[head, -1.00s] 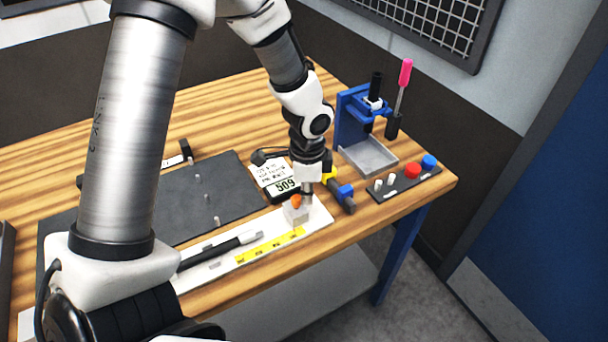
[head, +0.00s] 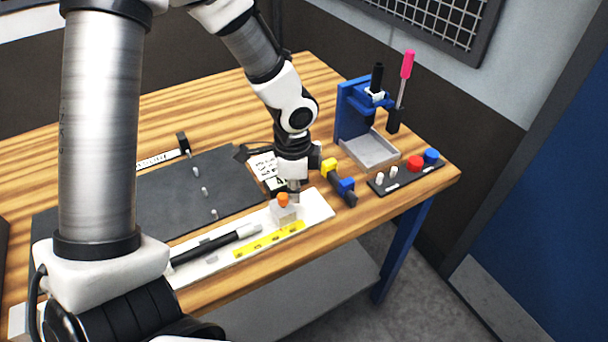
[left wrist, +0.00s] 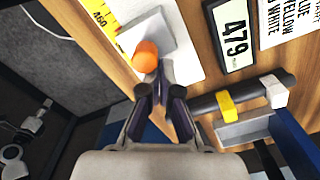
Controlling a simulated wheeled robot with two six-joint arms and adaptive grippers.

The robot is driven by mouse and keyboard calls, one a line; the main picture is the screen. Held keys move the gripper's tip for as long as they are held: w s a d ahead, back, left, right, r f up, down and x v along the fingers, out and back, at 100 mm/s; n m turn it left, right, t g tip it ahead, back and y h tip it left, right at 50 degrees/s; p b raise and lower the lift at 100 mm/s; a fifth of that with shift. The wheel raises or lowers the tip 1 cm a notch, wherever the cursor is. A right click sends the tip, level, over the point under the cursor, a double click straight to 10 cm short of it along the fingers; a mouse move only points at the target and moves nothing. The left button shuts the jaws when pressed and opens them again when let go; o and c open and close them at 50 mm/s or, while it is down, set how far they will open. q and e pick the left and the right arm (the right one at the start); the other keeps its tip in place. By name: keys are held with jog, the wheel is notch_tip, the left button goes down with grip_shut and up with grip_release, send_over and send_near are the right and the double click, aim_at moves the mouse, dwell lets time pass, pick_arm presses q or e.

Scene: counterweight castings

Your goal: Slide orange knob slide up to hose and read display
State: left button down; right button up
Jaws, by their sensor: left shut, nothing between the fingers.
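The orange knob (head: 283,199) stands on a pale slide block (head: 286,214) near the right end of the white gauge board (head: 318,206). A black hose-like rod (head: 215,244) lies along this board to the left; a small gap seems to separate its pale end from the block. My left gripper (head: 293,196) is shut and empty beside the knob, on its right. In the left wrist view its fingertips (left wrist: 160,88) are close to the knob (left wrist: 146,56); contact is unclear. The display (left wrist: 235,38) reads 479 there; in the head view my wrist partly hides it.
A yellow scale strip (head: 268,239) runs along the board. A white text card (left wrist: 282,18) is by the display. A yellow, blue and black tool (head: 340,182), a blue stand (head: 353,115) and a button panel (head: 405,178) stand right. A dark mat (head: 165,200) lies behind.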

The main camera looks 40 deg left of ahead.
aim_at(278, 209)
pick_arm(q)
jog(key=shift+s+a+b, duration=0.35)
jog(key=shift+s+b, duration=0.4)
jog(key=shift+s, duration=0.15)
jog(key=shift+s+a+b, duration=0.35)
jog(key=shift+s+b, duration=0.35)
jog(key=shift+s, duration=0.15)
jog(key=shift+s+f, duration=0.1)
jog(key=shift+s, duration=0.05)
jog(key=shift+s+a+b, duration=0.2)
jog(key=shift+s+b, duration=0.15)
jog(key=shift+s, duration=0.1)
jog(key=shift+s+a+b, duration=0.2)
jog(key=shift+s+b, duration=0.1)
jog(key=shift+s, duration=0.15)
dwell(0.4)
dwell(0.4)
jog(key=shift+r+p, duration=0.35)
jog(key=shift+p, duration=0.1)
notch_tip(278, 209, up, 7)
jog(key=p, duration=0.6)
jog(key=shift+f, duration=0.2)
